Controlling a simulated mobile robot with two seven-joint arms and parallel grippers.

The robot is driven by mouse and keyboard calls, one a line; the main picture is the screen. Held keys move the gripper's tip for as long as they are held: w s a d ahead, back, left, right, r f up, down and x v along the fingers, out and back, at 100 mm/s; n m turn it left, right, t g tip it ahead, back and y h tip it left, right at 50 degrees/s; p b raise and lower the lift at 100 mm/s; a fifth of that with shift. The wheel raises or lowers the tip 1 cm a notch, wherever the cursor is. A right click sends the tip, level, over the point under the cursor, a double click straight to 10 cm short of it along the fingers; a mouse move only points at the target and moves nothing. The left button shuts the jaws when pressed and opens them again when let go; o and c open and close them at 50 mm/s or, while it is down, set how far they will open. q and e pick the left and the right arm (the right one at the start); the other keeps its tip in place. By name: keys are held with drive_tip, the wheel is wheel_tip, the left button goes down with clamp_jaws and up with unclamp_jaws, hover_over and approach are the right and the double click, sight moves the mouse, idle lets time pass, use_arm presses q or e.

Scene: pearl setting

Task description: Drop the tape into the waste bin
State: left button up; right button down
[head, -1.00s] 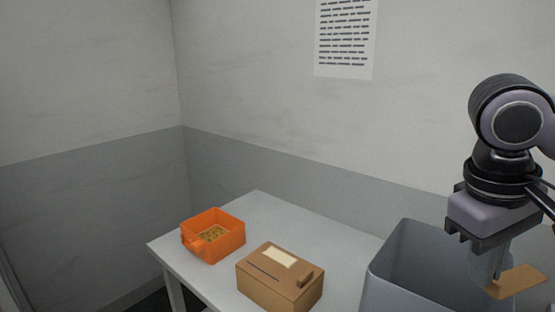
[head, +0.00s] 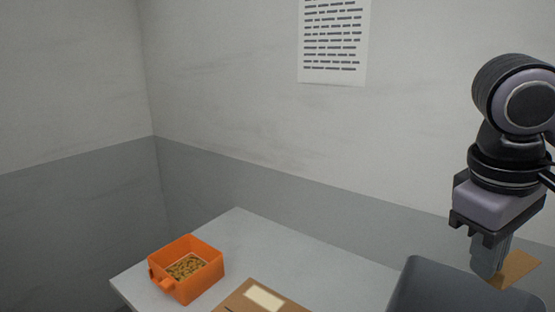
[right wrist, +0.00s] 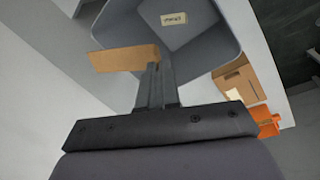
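My right gripper (head: 488,258) is shut on a flat tan strip, which I take to be the tape (head: 517,268). The right wrist view shows the fingers (right wrist: 155,82) close together, with the tape (right wrist: 122,58) sticking out to the left of their tips. The grey waste bin (head: 440,290) is at the bottom right of the head view, cut off by the frame. In the right wrist view the open bin (right wrist: 205,35) lies beyond the fingertips, and the tape overlaps its left rim. My left gripper is not in view.
A grey table (head: 240,228) holds an orange bin (head: 187,268) with small yellowish-brown bits inside and a brown cardboard box (head: 255,297) with a pale label. A small label (right wrist: 173,18) shows inside the waste bin. A printed sheet (head: 333,40) hangs on the wall.

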drive_tip(key=shift+a+b+x, duration=0.2)
drive_tip(key=shift+b+x, duration=0.1)
drive_tip(key=shift+x, duration=0.65)
drive_tip(key=shift+a+b+x, duration=0.2)
drive_tip(key=shift+b+x, duration=0.1)
drive_tip(key=shift+x, duration=0.6)
drive_tip(key=shift+s, duration=0.1)
drive_tip(key=c, duration=1.3)
unclamp_jaws()
drive_tip(key=shift+p+v, duration=0.55)
drive_tip(key=shift+v, duration=3)
